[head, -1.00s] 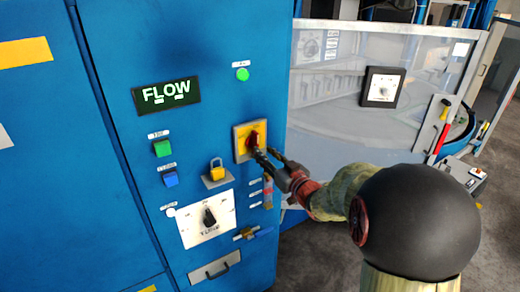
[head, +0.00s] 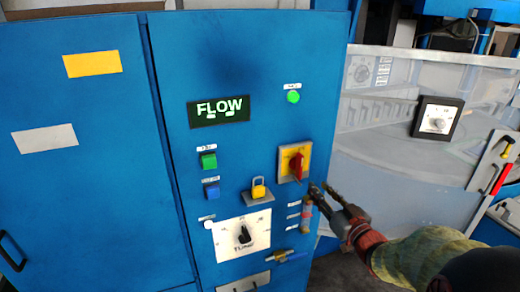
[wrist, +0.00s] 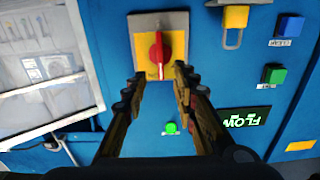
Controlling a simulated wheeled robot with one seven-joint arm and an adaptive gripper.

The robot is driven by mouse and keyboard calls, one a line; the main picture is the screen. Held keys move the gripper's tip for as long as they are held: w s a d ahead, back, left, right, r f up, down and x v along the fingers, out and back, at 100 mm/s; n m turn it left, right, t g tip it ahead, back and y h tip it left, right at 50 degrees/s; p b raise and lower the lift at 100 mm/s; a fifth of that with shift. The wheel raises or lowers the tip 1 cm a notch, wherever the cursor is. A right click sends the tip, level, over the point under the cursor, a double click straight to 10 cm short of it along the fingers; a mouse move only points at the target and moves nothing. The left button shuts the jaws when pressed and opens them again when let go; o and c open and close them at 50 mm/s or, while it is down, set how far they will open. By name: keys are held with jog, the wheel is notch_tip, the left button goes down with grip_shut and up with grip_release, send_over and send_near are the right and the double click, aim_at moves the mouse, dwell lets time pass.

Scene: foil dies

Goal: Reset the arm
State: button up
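My gripper (head: 322,192) is in front of the blue cabinet (head: 240,60), just to the lower right of a red rotary switch handle (head: 297,168) on a yellow plate (head: 287,158). In the wrist view my gripper (wrist: 160,88) has its two fingers spread apart with nothing between them. The red handle (wrist: 159,56) shows beyond the fingertips, and it looks apart from them. In that view the handle lies roughly along the picture's vertical. My arm reaches in from the lower right of the head view.
A yellow padlock (head: 259,190), green button (head: 208,161), blue button (head: 212,191), black selector knob (head: 244,234) and FLOW display (head: 219,110) are on the cabinet. A clear panel with a dial (head: 437,117) stands at right.

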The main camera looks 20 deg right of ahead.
jog(key=s+d+f+m+g+h, duration=0.3)
jog(key=s+d+f+g+h, duration=0.25)
jog(key=d+f, duration=0.5)
jog(key=s+a+f+m+g+b, duration=0.1)
jog(key=s+a+f+g+b, duration=0.15)
jog(key=s+f+g, duration=0.4)
jog(key=s+a+n+y+b, duration=0.1)
jog(key=s+a+b, duration=0.2)
jog(key=a, duration=0.6)
jog(key=s+a+r+n+y+b, duration=0.1)
jog(key=s+a+y+b, duration=0.1)
jog(key=s+a, duration=0.3)
jog(key=s+a+r+n+y+b, duration=0.1)
jog(key=s+a+b, duration=0.4)
jog(key=a, duration=0.9)
jog(key=shift+r+n+y, duration=0.25)
jog(key=shift+n+y, duration=0.15)
jog(key=shift+y, duration=0.05)
jog(key=shift+c, duration=1.2)
